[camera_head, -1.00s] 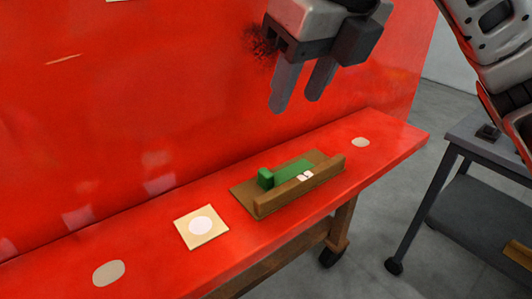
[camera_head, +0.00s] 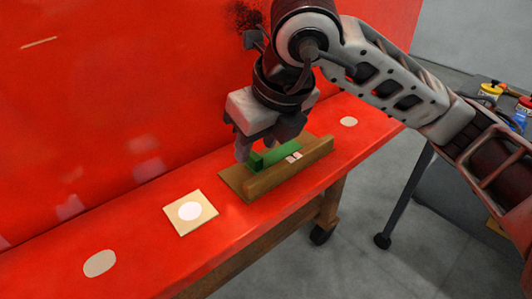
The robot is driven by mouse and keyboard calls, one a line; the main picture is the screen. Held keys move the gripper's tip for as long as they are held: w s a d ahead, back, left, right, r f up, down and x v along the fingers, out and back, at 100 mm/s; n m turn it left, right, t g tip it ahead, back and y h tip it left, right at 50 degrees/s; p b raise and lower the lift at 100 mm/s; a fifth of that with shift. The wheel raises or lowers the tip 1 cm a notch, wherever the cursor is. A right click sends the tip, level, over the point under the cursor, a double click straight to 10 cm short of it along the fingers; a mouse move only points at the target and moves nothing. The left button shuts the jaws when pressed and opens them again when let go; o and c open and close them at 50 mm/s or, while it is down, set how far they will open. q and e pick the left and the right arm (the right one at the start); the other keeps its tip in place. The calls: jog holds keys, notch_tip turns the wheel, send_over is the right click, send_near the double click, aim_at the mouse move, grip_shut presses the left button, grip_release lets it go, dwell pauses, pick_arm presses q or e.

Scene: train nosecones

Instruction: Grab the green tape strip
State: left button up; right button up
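The green tape strip (camera_head: 274,155) lies in a brown wooden holder (camera_head: 290,174) on the red ledge, with a small upright green block at its left end. My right gripper (camera_head: 260,143) is pointed down just behind and above the strip. One fingertip shows at the strip's left end; the other is largely hidden by the gripper body. I cannot tell whether the fingers touch the strip or how far apart they are. My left gripper is not in view.
The red ledge (camera_head: 150,235) runs along a red wall (camera_head: 130,90) close behind the gripper. A square tan card with a white disc (camera_head: 190,212) lies left of the holder. A dark table (camera_head: 430,195) with jars stands at the right.

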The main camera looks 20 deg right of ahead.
jog(key=shift+x, duration=1.15)
grip_shut()
